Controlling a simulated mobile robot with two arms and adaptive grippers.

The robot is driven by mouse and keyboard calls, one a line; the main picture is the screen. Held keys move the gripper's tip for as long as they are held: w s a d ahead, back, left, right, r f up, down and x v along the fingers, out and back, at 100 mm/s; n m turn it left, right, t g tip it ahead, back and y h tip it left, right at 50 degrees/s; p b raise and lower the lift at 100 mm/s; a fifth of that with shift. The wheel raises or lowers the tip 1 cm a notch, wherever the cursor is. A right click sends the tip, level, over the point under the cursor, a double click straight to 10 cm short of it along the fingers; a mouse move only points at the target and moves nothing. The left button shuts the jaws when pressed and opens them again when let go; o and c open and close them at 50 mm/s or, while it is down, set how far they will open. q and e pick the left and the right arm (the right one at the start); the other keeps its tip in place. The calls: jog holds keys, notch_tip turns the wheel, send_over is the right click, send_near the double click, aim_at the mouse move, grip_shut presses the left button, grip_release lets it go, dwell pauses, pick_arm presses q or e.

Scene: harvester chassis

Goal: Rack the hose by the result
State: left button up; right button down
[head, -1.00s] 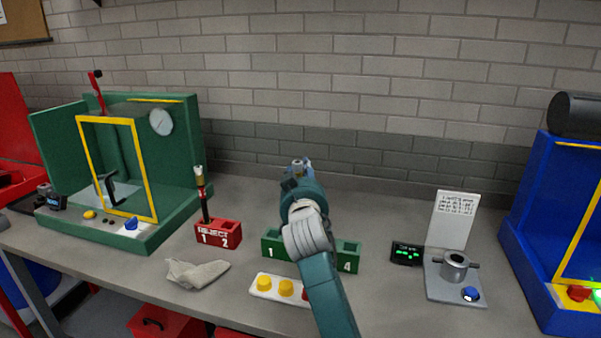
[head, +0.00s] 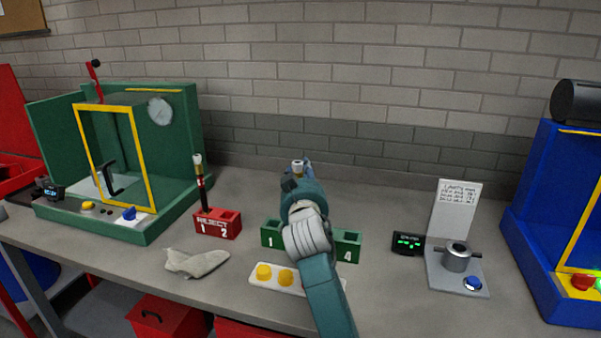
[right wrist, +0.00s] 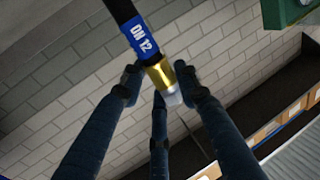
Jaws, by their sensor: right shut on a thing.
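My right gripper (head: 303,168) is raised above the bench and the green rack, and my arm hides the middle of that rack. In the right wrist view its fingers (right wrist: 160,85) are shut on a black hose (right wrist: 122,12) with a blue "DN 12" label and a brass end fitting (right wrist: 163,76) with a pale tip. The green rack (head: 270,235) shows slots 1 and 4. Left of it, the red REJECT rack (head: 217,226), numbered 1 and 2, holds another dark hose (head: 202,185) upright in slot 1. My left gripper is not in view.
A green cabinet (head: 190,150) with a yellow-framed door stands at left. A small green-lit display (head: 408,243), a grey fixture (head: 457,258) and a blue cabinet (head: 535,170) are at right.

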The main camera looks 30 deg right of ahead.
jog(key=shift+f+b, duration=0.55)
jog(key=shift+f, duration=0.3)
jog(key=c, duration=1.2)
grip_release()
jog(key=shift+f, duration=0.1)
jog(key=shift+s, duration=0.1)
jog(key=v, duration=1.2)
jog(key=shift+f, duration=0.1)
